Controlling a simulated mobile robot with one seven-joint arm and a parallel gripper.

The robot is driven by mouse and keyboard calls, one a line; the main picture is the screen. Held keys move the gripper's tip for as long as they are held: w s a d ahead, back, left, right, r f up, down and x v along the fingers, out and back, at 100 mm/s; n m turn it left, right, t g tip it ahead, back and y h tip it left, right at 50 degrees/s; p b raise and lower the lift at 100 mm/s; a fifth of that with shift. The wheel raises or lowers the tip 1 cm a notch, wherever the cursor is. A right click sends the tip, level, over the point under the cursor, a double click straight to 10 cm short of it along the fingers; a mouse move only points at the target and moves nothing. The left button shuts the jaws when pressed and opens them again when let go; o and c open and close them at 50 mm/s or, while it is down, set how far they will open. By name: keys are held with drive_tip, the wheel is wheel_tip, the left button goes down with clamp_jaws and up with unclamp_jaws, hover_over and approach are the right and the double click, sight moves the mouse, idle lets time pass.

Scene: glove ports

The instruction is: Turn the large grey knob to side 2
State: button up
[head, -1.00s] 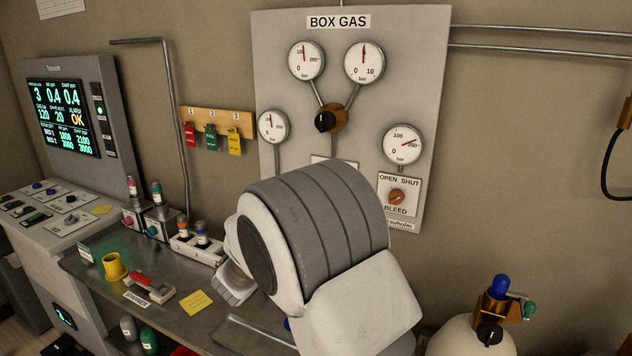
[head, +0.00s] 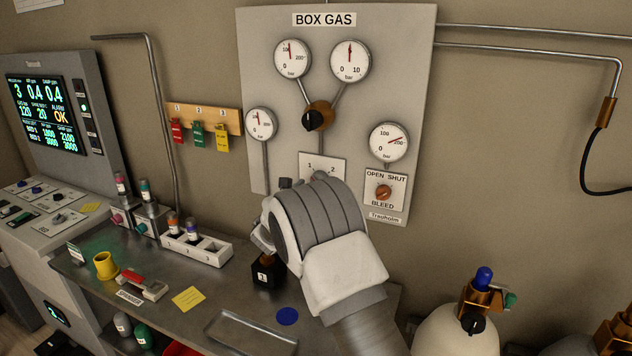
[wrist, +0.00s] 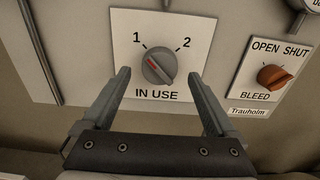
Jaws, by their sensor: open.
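The large grey knob (wrist: 158,68) sits on a white plate (wrist: 184,24) marked 1, 2 and IN USE. Its red line slants up to the left, toward the 1. My gripper (wrist: 164,87) is open, with its fingers pointing at the plate, one to each side of the knob and a little below it. The fingers appear apart from the knob. In the head view my wrist hides the knob, and only the upper part of the plate (head: 321,163) shows.
An orange BLEED knob (wrist: 274,77) is close on the right. Above are gauges and a black knob (head: 314,118) on the BOX GAS panel (head: 400,40). A bench (head: 225,285) with a white socket block (head: 200,250) and a black block (head: 267,270) lies below.

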drive_tip(key=shift+x, duration=1.15)
drive_tip(key=shift+c, duration=0.3)
drive_tip(key=c, duration=1.3)
